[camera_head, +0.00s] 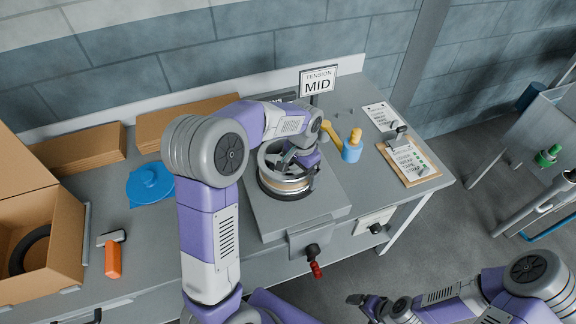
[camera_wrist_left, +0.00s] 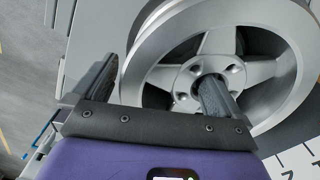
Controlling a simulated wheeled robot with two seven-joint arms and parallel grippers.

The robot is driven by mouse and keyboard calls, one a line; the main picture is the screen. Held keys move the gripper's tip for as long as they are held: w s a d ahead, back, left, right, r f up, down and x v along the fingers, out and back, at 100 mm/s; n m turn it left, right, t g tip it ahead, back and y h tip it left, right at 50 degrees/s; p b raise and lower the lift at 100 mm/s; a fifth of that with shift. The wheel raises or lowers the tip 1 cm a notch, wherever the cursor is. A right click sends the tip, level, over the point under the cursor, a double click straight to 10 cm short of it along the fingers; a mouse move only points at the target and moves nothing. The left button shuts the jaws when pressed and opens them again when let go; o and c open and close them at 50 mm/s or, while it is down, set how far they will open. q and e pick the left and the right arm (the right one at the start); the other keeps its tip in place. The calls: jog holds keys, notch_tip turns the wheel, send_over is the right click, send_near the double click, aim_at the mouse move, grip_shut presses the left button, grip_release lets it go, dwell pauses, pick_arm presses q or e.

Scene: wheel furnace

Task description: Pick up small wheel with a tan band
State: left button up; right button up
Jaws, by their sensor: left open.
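A small silver wheel with a tan band (camera_head: 286,187) sits on the grey machine plate on the bench in the head view. Its spoked face and hub fill much of the left wrist view (camera_wrist_left: 273,70). My left gripper (camera_head: 291,157) is open, over the wheel. In the left wrist view (camera_wrist_left: 155,90) one finger is outside the rim and the other is over the hub area, so the rim lies between them. I cannot tell whether either finger touches it. My right gripper (camera_head: 366,303) is low at the bottom of the head view, away from the wheel; its jaws are unclear.
A "TENSION MID" sign (camera_head: 318,82) stands behind the wheel. A blue lid-like object (camera_head: 150,185), an orange-handled tool (camera_head: 112,258) and an open cardboard box (camera_head: 62,205) are left.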

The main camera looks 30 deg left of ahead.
pick_arm(q)
jog(key=shift+f, duration=0.55)
jog(key=shift+w+r, duration=0.1)
jog(key=shift+r, duration=0.05)
jog(key=c, duration=1.7)
